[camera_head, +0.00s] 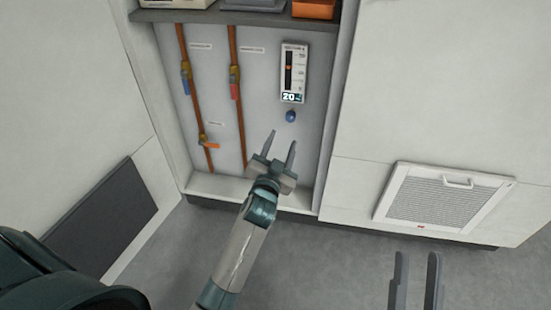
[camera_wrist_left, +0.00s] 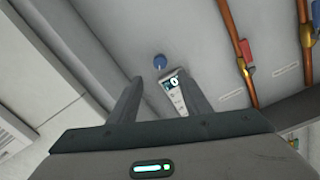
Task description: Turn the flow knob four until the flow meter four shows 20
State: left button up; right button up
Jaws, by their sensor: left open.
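The flow meter (camera_head: 293,72) is a white upright panel with a dark tube on the cabinet's back wall. Its display reads 20. The blue flow knob (camera_head: 291,116) sits just below it. My left gripper (camera_head: 281,140) is open and empty, below and apart from the knob. In the left wrist view the knob (camera_wrist_left: 159,62) shows beyond the gap between the fingertips, and the flow meter (camera_wrist_left: 173,92) is partly hidden by the right finger. My right gripper (camera_head: 418,256) is open and empty at the lower right, over the floor.
Copper pipes (camera_head: 238,110) with red, blue and orange valve handles run down the wall left of the meter. A shelf (camera_head: 230,17) with boxes is above. The cabinet's right side wall (camera_head: 335,110) stands close by. A vent panel (camera_head: 440,197) is on the right.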

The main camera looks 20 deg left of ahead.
pick_arm(q)
jog(key=s+d, duration=0.1)
jog(key=s, duration=0.6)
jog(key=shift+d+p, duration=0.2)
jog(key=shift+p, duration=0.25)
pick_arm(e)
jog(key=f, duration=0.1)
jog(key=a+f+g, duration=0.1)
jog(key=f+g, duration=0.1)
jog(key=shift+s+a+f, duration=0.1)
jog(key=shift+s+a, duration=0.15)
jog(key=shift+s, duration=0.05)
jog(key=shift+r, duration=0.3)
pick_arm(q)
jog(key=shift+s+d, duration=0.1)
